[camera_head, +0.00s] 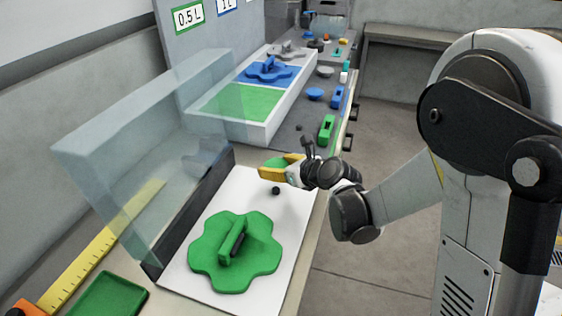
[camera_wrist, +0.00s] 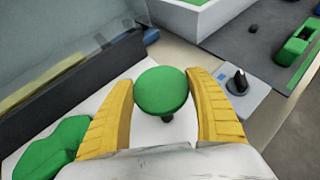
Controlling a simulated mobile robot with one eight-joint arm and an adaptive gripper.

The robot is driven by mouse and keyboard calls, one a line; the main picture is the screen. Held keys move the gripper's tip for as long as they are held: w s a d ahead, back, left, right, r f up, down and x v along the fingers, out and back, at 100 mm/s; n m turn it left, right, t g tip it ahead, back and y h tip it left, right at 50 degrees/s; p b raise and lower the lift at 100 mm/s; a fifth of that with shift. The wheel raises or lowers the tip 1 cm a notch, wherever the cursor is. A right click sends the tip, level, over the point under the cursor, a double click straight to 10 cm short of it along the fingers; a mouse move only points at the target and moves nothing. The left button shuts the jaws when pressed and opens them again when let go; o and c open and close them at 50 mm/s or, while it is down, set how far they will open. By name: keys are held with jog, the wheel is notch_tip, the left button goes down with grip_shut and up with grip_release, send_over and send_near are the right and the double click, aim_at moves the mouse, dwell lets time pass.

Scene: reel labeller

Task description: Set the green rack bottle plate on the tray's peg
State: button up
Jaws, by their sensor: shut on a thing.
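A round green plate (camera_head: 276,162) is between the yellow fingers of my gripper (camera_head: 282,168), above the far part of the white tray (camera_head: 240,183). In the wrist view the green plate (camera_wrist: 161,90) sits between both fingers of my gripper (camera_wrist: 161,100), which are shut on it. A small dark peg-like piece (camera_head: 276,190) shows below the gripper in the head view. A dark piece (camera_wrist: 167,118) also shows just under the plate in the wrist view. I cannot tell whether it touches the plate. A large green lobed piece with a handle (camera_head: 262,262) lies on the tray's near part.
A clear panel (camera_head: 130,150) and a dark wall (camera_head: 190,215) stand along the tray's left side. A white bin with green (camera_head: 240,102) and blue sections is behind. Small green and blue items (camera_head: 327,128) line the counter's right. A grey plate with a black knob (camera_wrist: 237,82) is right of the fingers.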

aim_at(276, 188)
jog(key=shift+s+a+f, duration=0.1)
jog(key=shift+s+a, duration=0.05)
jog(key=shift+s, duration=0.15)
jog(key=shift+f, duration=0.15)
jog(key=shift+w+f+b, duration=0.15)
jog(key=shift+f+b, duration=0.5)
jog(key=shift+f, duration=0.05)
jog(key=shift+f+b, duration=1.45)
jog(key=shift+f, duration=0.6)
jog(key=shift+f+b, duration=0.6)
jog(key=shift+b, duration=0.05)
jog(key=o, duration=0.9)
